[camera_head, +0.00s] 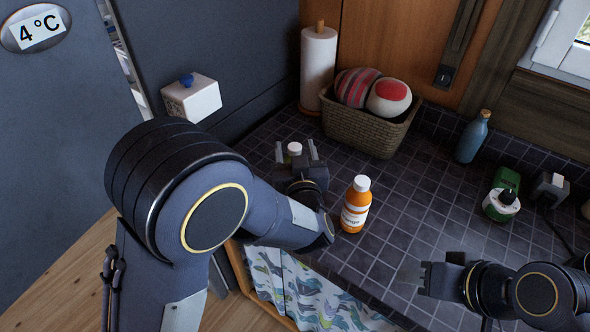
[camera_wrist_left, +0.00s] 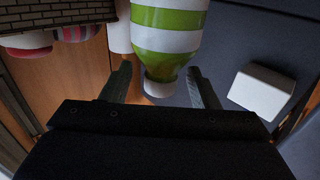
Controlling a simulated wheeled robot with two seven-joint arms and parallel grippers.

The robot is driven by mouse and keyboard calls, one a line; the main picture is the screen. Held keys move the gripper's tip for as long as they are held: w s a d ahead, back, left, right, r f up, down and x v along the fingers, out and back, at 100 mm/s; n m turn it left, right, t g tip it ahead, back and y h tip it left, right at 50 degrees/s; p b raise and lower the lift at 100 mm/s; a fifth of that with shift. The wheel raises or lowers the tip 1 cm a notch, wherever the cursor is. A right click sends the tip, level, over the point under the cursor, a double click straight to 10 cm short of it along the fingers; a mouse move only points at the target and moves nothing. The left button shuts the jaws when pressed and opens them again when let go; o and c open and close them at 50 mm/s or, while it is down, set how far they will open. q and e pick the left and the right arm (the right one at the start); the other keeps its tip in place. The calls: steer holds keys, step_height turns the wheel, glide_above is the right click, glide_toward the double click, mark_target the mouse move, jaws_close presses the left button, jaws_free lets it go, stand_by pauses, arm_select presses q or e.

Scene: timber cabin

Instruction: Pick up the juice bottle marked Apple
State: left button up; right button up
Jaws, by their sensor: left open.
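A bottle with green and white bands (camera_wrist_left: 168,35) and a white cap shows upside down in the left wrist view, with its cap end between my left gripper's fingers. In the head view only its white cap (camera_head: 294,148) shows; my gripper hides the body. My left gripper (camera_head: 297,155) is open around the cap end, its fingers apart on either side (camera_wrist_left: 162,88). An orange bottle (camera_head: 355,207) with a white cap stands upright to the right of it; its label is only partly legible. My right gripper (camera_head: 422,278) is over the counter at the lower right; its jaw opening is unclear.
A wicker basket (camera_head: 362,133) with two round objects and a paper towel roll (camera_head: 318,62) stand at the back. A blue bottle (camera_head: 472,138) and a green item (camera_head: 503,190) are at right. A white box (camera_head: 192,98) is by the dark panel. The mid-right counter (camera_head: 420,215) is clear.

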arm_select(q)
steer(key=shift+w+a, duration=0.2)
steer(key=shift+w, duration=1)
jaws_close()
